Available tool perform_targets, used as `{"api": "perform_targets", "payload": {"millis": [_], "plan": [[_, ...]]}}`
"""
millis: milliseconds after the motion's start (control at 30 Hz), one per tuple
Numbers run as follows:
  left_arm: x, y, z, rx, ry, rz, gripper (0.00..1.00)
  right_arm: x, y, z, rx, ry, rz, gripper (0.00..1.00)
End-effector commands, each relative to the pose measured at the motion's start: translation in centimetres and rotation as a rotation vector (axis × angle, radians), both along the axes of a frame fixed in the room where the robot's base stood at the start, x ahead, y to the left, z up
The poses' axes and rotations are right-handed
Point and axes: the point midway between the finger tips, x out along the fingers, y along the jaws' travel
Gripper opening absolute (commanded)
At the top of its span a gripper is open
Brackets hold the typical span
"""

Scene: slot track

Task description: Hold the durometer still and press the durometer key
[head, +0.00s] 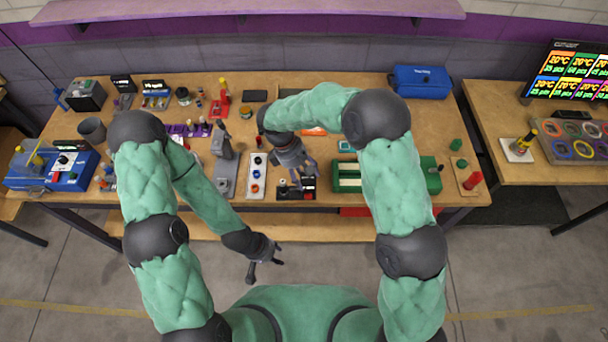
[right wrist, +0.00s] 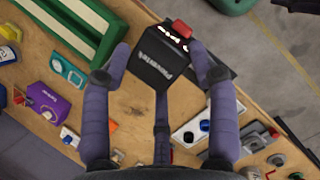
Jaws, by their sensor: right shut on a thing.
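The durometer appears to be a small black device (head: 297,193) near the front edge of the workbench. In the right wrist view its black, lettered box (right wrist: 158,60) is between my right gripper's fingers. A red key (right wrist: 181,29) shows beyond the box, on the device's base, clear of the fingers. My right gripper (head: 296,180) reaches down over the device from behind; its fingers also show in the right wrist view (right wrist: 160,75), shut around the box. My left gripper (head: 264,267) hangs in front of the bench, apart from the device, with its fingers spread and empty.
A white panel with round knobs (head: 257,176) and a grey stand (head: 226,172) are left of the device. A green machine (head: 347,178) is close on its right. The wooden bench (head: 315,205) has a narrow clear strip at its front edge.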

Motion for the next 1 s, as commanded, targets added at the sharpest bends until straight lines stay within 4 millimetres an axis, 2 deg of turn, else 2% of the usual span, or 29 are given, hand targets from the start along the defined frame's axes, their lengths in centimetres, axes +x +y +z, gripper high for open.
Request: {"api": "perform_targets", "payload": {"millis": [1000], "plan": [[0.0, 0.0, -1.2, 0.000, 0.000, 0.000, 0.40, 2.7, 0.0, -2.2, 0.001, -0.001, 0.000, 0.01]]}}
